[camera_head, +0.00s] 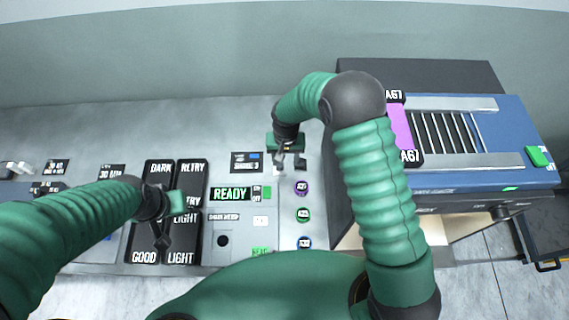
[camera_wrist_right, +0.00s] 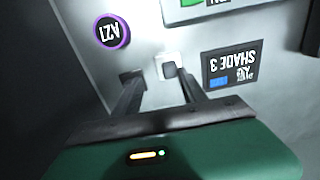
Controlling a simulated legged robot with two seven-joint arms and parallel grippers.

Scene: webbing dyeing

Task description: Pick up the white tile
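A small white tile (camera_wrist_right: 161,58) lies on the grey panel beside the SHADE 3 label, seen in the right wrist view. My right gripper (camera_wrist_right: 151,76) is open over it, with its two fingers apart. The right fingertip overlaps part of the tile in this view; I cannot tell whether it touches. In the head view my right gripper (camera_head: 289,164) points down at the panel right of the SHADE 3 label, and the tile is hard to make out there. My left gripper (camera_head: 163,238) hangs over the dark sample boards; its opening is unclear.
Dark boards (camera_head: 190,167) marked RETRY, LIGHT, DARK and GOOD lie left of centre. The READY display (camera_head: 230,194) and round coloured badges (camera_head: 303,215) are near my right gripper. A blue machine (camera_head: 508,135) with a dark side stands close on the right.

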